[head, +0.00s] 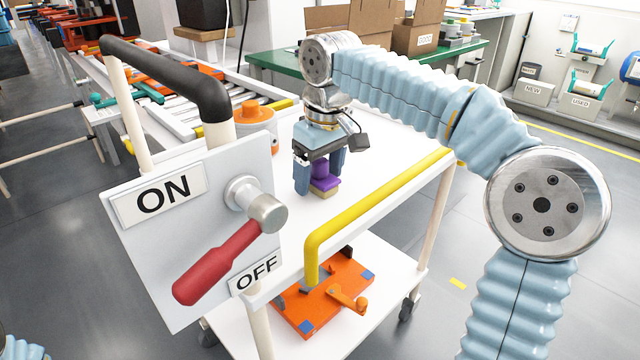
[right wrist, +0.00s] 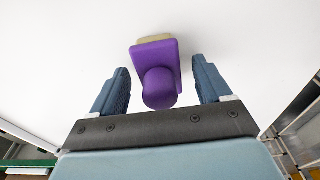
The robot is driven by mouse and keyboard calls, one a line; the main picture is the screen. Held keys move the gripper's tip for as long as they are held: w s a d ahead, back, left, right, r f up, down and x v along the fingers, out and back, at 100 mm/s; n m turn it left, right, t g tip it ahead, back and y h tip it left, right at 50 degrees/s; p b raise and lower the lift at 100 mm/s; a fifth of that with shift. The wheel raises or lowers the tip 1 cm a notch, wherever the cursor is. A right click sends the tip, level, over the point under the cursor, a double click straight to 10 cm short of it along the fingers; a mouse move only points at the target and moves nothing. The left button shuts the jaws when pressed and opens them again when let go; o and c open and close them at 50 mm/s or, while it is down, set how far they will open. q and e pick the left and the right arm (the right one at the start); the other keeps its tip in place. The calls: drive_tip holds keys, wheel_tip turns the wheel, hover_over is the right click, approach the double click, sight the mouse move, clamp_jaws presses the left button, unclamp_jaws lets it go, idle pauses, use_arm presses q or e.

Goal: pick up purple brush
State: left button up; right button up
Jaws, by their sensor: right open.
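The purple brush (head: 324,181) stands on the white cart top (head: 385,165), upright, with a tan base under its purple body. It also shows in the right wrist view (right wrist: 160,75), with its round knob toward me and the tan part at its far edge. My right gripper (head: 319,180) points down over the brush, with one finger on either side of it. In the right wrist view the fingers (right wrist: 160,85) are open, with gaps between them and the brush. My left gripper is not in view; only a bit of my left arm may show at the lower left.
A panel marked ON and OFF (head: 128,261) with a red lever (head: 215,266) stands at the cart's left. A yellow rail (head: 375,202) runs along the front edge. An orange fixture (head: 320,298) lies on the lower shelf. The cart top around the brush is clear.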

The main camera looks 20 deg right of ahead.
sight(320, 161)
drive_tip(key=c, duration=1.3)
drive_tip(key=shift+o, duration=0.2)
drive_tip(key=shift+r, duration=0.3)
drive_tip(key=r, duration=0.1)
drive_tip(key=r+p, duration=0.1)
drive_tip(key=r, duration=0.1)
drive_tip(key=shift+s+a+r, duration=0.1)
drive_tip(key=shift+s+r, duration=0.2)
drive_tip(key=s+r, duration=0.1)
drive_tip(key=s+r+p, duration=0.1)
drive_tip(key=s+r, duration=0.1)
drive_tip(key=r, duration=0.1)
drive_tip(key=shift+s+a+r, duration=0.1)
drive_tip(key=shift+s+a, duration=0.15)
drive_tip(key=shift+a, duration=0.1)
drive_tip(key=s+a+r, duration=0.1)
drive_tip(key=s+r, duration=0.3)
drive_tip(key=s, duration=0.5)
drive_tip(key=shift+s+a+r, duration=0.3)
drive_tip(key=shift+s+a, duration=0.05)
drive_tip(key=shift+a, duration=0.05)
